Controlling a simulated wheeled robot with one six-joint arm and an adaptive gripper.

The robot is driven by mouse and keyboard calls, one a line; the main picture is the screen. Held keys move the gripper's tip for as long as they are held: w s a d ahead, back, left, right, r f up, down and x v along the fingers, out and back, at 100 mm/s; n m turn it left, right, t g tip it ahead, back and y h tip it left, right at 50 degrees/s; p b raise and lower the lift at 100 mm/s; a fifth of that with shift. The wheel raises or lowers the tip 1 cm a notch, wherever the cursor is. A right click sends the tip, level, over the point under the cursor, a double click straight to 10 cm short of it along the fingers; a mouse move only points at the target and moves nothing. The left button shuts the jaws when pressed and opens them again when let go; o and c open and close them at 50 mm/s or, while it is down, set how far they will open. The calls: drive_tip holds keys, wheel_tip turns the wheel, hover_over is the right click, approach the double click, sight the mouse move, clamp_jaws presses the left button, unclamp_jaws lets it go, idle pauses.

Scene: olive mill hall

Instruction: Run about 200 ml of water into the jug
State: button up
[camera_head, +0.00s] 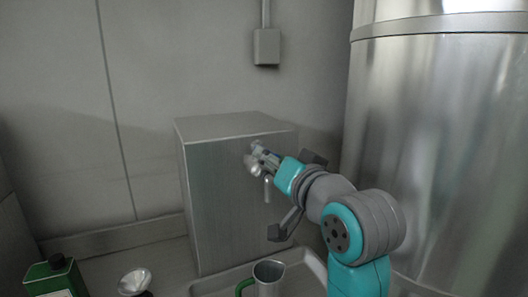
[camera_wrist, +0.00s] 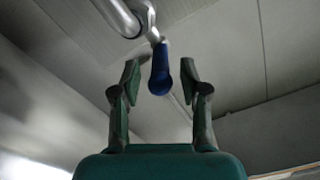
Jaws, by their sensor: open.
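The metal jug (camera_head: 270,279) with a green handle stands upright under the tap, cut off by the bottom edge of the head view. Its contents cannot be made out. The silver tap (camera_head: 256,168) sticks out of a steel box; its metal body also shows at the top of the wrist view (camera_wrist: 124,18). A blue tap lever (camera_wrist: 160,74) hangs between the fingers in the wrist view. My gripper (camera_head: 262,155) is at the tap, its fingers (camera_wrist: 160,76) open on either side of the lever with gaps. Whether water runs cannot be seen.
The steel box (camera_head: 215,205) stands against the wall. The jug is at a pale tray (camera_head: 210,288). A green bottle (camera_head: 50,278) and a small pale bowl-like thing (camera_head: 134,281) are at lower left. A large steel tank (camera_head: 430,130) fills the right side, close behind my arm.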

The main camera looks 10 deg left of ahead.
drive_tip(key=shift+x, duration=2.25)
clamp_jaws()
